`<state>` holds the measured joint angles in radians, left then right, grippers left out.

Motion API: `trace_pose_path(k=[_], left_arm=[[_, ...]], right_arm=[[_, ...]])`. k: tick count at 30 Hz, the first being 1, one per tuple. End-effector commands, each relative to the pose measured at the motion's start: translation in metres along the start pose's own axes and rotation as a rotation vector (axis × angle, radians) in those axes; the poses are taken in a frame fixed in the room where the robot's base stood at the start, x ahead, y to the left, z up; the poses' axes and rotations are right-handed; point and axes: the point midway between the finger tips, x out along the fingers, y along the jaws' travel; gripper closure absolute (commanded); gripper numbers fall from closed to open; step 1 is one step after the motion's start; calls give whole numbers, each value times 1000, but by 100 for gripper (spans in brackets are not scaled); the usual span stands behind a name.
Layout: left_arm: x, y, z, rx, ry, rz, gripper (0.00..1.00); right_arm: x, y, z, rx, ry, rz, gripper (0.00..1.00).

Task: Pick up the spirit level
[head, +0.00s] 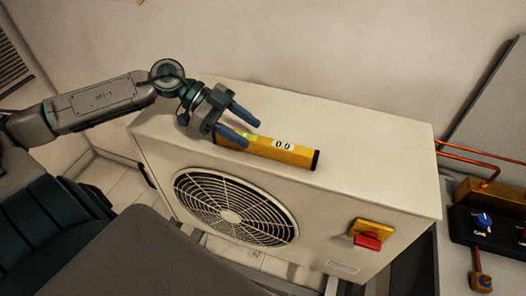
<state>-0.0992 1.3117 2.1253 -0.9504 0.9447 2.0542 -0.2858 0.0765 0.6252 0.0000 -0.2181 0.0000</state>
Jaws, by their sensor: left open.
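The spirit level (290,154) is a yellow bar with a black end cap, a greenish vial and a small display reading 0.0. It lies on top of the white fan unit (370,145) near its front edge. My left gripper (252,130) is open, with its two blue fingers over the left part of the level. One finger overlaps the level's left end in the picture and hides part of it. I cannot tell whether the fingers touch it. My right gripper is not in view.
The unit's front has a round fan grille (232,206) and a red switch (367,241) on a yellow plate. Copper pipes (470,152) and a black control box (485,222) with a blue knob stand at the right. The unit's top is clear right of the level.

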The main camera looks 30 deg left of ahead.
Motion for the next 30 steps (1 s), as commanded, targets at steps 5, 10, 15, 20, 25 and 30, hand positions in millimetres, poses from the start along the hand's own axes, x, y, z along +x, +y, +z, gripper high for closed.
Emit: trace_pose_path(k=[5,10,15,20,25,30], left_arm=[[3,0,-1,1,-1,-2,49],[9,-1,-1,2,5,-1,49],[18,-2,-1,1,5,-2,49],[28,-3,0,0,4,-2,49],[40,-3,1,0,5,-1,49],[50,-3,2,0,2,-1,49]], right_arm=[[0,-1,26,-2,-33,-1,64],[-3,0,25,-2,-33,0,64],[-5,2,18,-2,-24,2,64],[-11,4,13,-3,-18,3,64],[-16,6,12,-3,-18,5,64],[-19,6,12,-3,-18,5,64]])
